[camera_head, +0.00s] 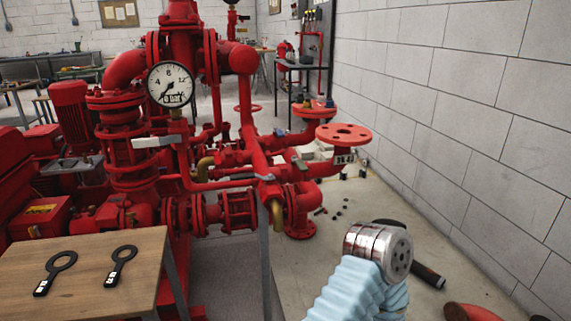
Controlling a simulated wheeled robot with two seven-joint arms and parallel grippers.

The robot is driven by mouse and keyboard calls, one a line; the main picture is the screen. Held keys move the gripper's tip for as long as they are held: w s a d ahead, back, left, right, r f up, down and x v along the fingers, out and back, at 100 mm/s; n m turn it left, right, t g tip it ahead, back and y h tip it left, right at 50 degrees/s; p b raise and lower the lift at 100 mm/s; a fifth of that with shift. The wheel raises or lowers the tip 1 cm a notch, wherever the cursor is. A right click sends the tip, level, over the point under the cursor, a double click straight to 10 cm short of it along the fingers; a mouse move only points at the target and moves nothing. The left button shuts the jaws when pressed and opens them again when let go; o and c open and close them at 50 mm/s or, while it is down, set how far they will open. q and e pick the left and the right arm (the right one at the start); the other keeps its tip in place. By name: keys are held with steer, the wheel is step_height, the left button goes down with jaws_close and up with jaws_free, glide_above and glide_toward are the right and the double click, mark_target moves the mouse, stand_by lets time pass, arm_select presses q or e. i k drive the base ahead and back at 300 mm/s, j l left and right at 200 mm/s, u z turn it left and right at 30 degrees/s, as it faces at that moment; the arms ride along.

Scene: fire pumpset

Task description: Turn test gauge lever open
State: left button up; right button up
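A round white pressure gauge (171,84) marked "bar" stands at the upper left of the red pump pipework. Below that, a light grey lever handle (154,141) lies roughly level across the front of the red pipe. I cannot tell for sure that it belongs to the gauge, nor read its valve's state.
A wooden table (110,285) at the lower left bears two black ring-ended tools (60,268). A pale blue pleated piece with a ringed metal end (378,250) rises at the lower right. A red flanged outlet (343,134) sticks out toward the block wall (470,110).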

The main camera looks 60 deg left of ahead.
mark_target(142, 143)
steer(key=j+u, duration=0.1)
steer(key=u, duration=1.95)
steer(key=k+l+u, duration=0.1)
steer(key=u, duration=0.35)
steer(key=k+u, duration=0.15)
steer(key=u, duration=0.3)
steer(key=k+u, duration=0.1)
steer(key=u, duration=0.35)
